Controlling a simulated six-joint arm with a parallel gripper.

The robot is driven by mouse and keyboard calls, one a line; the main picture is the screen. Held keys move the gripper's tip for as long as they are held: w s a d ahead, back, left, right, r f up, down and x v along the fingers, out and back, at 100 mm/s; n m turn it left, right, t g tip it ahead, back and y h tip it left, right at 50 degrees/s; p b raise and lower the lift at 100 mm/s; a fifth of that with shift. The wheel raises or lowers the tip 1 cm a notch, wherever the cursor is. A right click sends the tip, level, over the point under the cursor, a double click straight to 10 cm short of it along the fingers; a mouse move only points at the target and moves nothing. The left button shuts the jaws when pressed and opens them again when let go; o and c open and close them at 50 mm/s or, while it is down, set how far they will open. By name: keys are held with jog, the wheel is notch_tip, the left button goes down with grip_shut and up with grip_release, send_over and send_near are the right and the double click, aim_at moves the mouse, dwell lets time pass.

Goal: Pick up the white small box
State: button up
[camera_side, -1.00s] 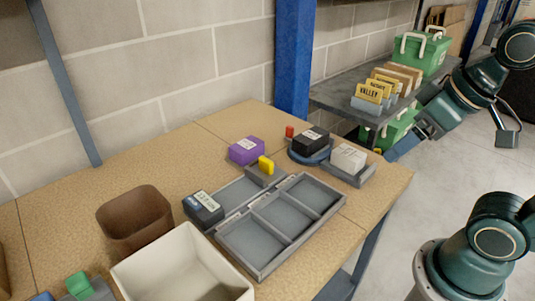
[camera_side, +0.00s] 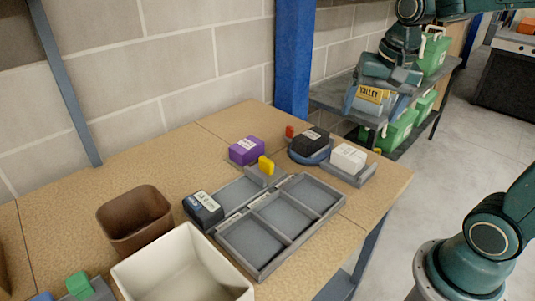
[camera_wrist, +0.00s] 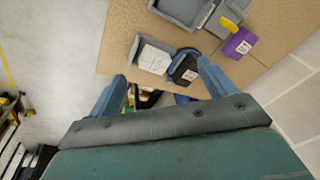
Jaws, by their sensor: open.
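The white small box (camera_side: 348,158) sits on a grey tray (camera_side: 362,179) at the right end of the wooden table, with a printed label on top. It also shows in the wrist view (camera_wrist: 155,59), ahead of the fingers. My gripper (camera_side: 371,103) is open and empty, behind and above the box, in front of the shelf with the yellow cards. In the wrist view my gripper (camera_wrist: 164,83) has its two fingers spread wide, with the white box and part of the black box beyond them. The fingers are apart from the box.
A black box (camera_side: 310,139) on a round blue stand is close left of the white box. A purple box (camera_side: 246,150), a yellow piece (camera_side: 266,165) and a grey divided tray (camera_side: 262,272) lie further left. A side shelf (camera_side: 335,99) holds green crates (camera_side: 402,133).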

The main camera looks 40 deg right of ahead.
aim_at(350, 152)
jog(key=w+d+f+m+g, duration=0.3)
jog(key=w+d+f+m, duration=0.35)
jog(key=d+m, duration=0.2)
jog(key=shift+y, duration=0.3)
jog(key=shift+w+d+f, duration=0.15)
jog(key=shift+f, duration=2)
jog(key=shift+w+d+f, duration=0.15)
jog(key=shift+f, duration=1.95)
jog(key=shift+a+f, duration=0.1)
jog(key=shift+f, duration=2.5)
jog(key=c, duration=0.8)
